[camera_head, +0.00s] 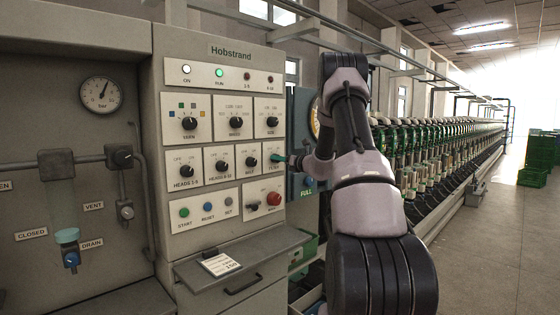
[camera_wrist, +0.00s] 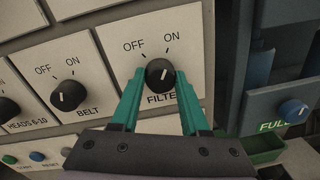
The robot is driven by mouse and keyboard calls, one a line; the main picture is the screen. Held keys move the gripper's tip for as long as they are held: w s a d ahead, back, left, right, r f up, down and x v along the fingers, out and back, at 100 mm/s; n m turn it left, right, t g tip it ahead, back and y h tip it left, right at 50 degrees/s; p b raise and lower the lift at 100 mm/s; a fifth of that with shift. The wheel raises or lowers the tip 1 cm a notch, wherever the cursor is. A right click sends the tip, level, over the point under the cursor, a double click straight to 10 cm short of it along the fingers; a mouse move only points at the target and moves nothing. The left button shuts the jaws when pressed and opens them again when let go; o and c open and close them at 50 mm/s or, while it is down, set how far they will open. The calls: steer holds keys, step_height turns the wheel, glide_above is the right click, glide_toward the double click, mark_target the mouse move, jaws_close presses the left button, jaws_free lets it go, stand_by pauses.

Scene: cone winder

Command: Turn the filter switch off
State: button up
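The filter switch is a round black knob (camera_wrist: 160,73) on a white plate marked OFF at upper left and ON at upper right. Its pale pointer line leans up and to the right, towards ON. My gripper (camera_wrist: 160,76) has two teal fingers, one on each side of the knob. They stand apart with a small gap to the knob, so the gripper looks open around it. In the head view my gripper (camera_head: 279,158) reaches the filter plate (camera_head: 274,171) from the right, and the knob is mostly hidden behind the fingers.
The belt knob (camera_wrist: 68,95) sits on the plate just left of the filter plate. Below are push buttons and a red knob (camera_head: 273,198). A shelf (camera_head: 250,250) juts out under the panel. A blue knob (camera_wrist: 293,111) is on a blue-grey unit to the right.

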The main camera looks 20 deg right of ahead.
jaws_close()
steer(key=shift+n, duration=0.3)
steer(key=n, duration=1.1)
steer(key=shift+y, duration=0.4)
steer(key=shift+f+n, duration=0.1)
steer(key=shift+n, duration=0.3)
steer(key=o, duration=1)
jaws_free()
